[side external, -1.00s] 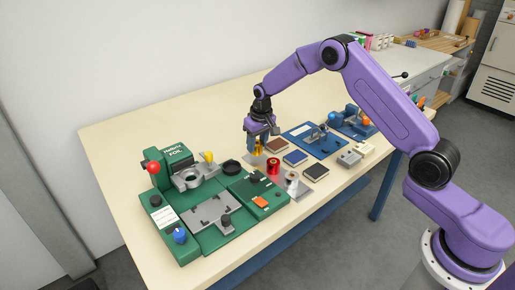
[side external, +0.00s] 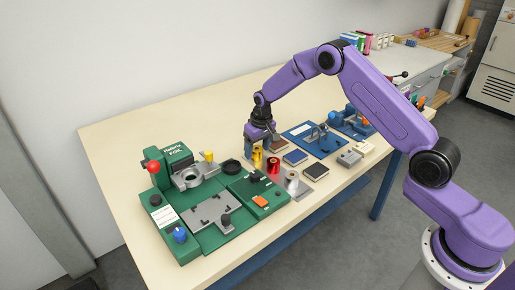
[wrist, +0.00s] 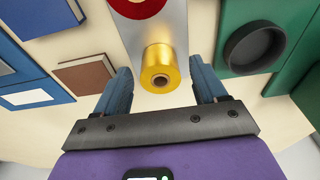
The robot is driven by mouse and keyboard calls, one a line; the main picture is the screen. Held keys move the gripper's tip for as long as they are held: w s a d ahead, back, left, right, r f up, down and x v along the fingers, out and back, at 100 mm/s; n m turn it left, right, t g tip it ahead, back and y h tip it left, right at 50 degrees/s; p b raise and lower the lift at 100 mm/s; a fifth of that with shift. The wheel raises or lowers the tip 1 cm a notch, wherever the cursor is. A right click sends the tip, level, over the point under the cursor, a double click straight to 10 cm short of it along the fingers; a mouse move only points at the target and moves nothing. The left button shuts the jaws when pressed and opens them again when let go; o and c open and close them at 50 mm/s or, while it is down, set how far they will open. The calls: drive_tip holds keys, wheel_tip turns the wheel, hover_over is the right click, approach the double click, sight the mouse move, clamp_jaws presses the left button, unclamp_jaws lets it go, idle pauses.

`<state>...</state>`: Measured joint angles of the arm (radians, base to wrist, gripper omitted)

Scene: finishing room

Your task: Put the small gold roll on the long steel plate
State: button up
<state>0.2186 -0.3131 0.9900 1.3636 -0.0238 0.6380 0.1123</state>
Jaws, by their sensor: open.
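The small gold roll (side external: 257,160) stands upright at the far end of the long steel plate (side external: 304,188), in line with a red roll (side external: 273,166) and a silver roll (side external: 292,180). In the wrist view the gold roll (wrist: 163,62) is between my gripper's fingers (wrist: 162,85), with a gap on each side. The steel plate (wrist: 152,34) shows beneath and beyond it. My gripper (side external: 258,147) is open, pointing down over the gold roll. The roll's contact with the plate is partly hidden by the roll itself.
A green foil machine (side external: 200,240) with a black round cup (wrist: 254,48) stands close to the left. Brown (side external: 279,145), blue (side external: 295,157) and black (side external: 316,171) booklets and a blue device (side external: 312,138) lie to the right. The tabletop behind is clear.

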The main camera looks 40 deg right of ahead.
sight(261, 151)
wheel_tip(261, 151, up, 12)
drive_tip(key=s+f, duration=0.1)
drive_tip(key=s, duration=0.1)
drive_tip(key=s+a+r+n, duration=0.3)
drive_tip(key=s+a+r, duration=0.2)
drive_tip(key=s+a, duration=0.25)
drive_tip(key=s+a+r+n+g, duration=0.1)
drive_tip(key=s+n, duration=0.1)
drive_tip(key=s, duration=0.5)
drive_tip(key=s+a+r+n, duration=0.1)
drive_tip(key=s+a+r, duration=0.1)
drive_tip(key=s, duration=0.5)
drive_tip(key=s+d+n, duration=0.3)
drive_tip(key=s, duration=0.8)
drive_tip(key=s+d+f+n, duration=0.1)
drive_tip(key=s+d+n, duration=0.2)
drive_tip(key=s, duration=0.8)
drive_tip(key=shift+s+d+n+g, duration=0.3)
drive_tip(key=shift+s+d, duration=0.05)
drive_tip(key=shift+s, duration=0.05)
